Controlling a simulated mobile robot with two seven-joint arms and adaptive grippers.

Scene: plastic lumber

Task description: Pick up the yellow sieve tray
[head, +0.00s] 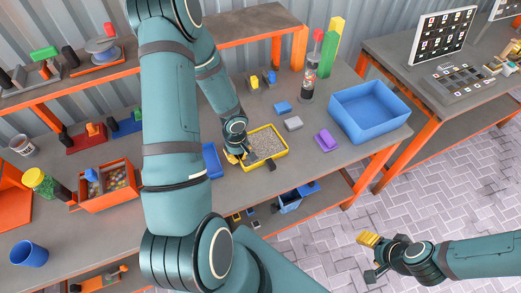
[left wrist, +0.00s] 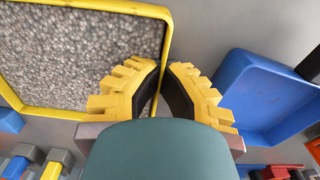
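The yellow sieve tray (head: 281,153) lies on the grey workbench, filled with grey granules. In the left wrist view its yellow rim (left wrist: 168,28) runs between the fingers of my left gripper (left wrist: 164,78). One finger is over the granules, the other outside the rim, and the tips close in on the rim from both sides. In the head view my left gripper (head: 241,157) is at the tray's left edge, partly hidden by its own wrist. My right gripper (head: 368,258) is over the paved floor, fingers apart and empty.
A small blue tray (head: 212,161) lies close left of the sieve tray. A large blue bin (head: 372,118), a purple block (head: 326,141) and a grey block (head: 293,123) are to its right. Free bench lies around these blocks.

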